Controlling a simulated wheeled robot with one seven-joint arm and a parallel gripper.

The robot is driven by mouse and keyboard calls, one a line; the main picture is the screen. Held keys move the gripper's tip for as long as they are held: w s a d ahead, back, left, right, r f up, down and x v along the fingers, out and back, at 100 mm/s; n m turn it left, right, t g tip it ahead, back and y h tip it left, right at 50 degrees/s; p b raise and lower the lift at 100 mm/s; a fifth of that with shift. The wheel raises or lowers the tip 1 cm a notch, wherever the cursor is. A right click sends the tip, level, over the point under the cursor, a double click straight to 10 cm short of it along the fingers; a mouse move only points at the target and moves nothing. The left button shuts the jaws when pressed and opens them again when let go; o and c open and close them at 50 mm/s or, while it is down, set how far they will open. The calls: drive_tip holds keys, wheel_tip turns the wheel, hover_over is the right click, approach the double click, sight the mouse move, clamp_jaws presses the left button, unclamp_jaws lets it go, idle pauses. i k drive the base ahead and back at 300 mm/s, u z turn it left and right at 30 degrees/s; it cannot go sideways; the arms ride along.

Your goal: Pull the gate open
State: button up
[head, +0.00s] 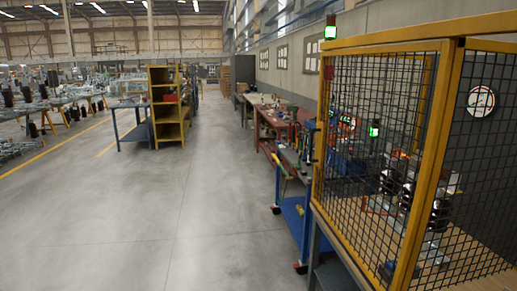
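The mesh enclosure stands at the right in the head view, with yellow frame bars and black wire mesh. The mesh panel that faces me, which looks like the gate (431,130), runs from a left upright (322,110) to the corner post. A narrow dark part (317,145) shows at its left edge; I cannot tell if it is a handle. The panel appears to stand in line with the frame, but I cannot be sure whether it is shut. My gripper is not in view.
Behind the mesh are dark cylindrical parts (439,213), a green light (375,129) and a round gauge (480,101). A blue tool cart (291,215) stands close left of the enclosure. A yellow shelf (169,110) stands farther off. The grey floor (190,220) ahead is clear.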

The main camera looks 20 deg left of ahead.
sight(447, 47)
drive_tip(key=u, duration=0.55)
drive_tip(key=i, duration=2.6)
drive_tip(key=u, duration=0.7)
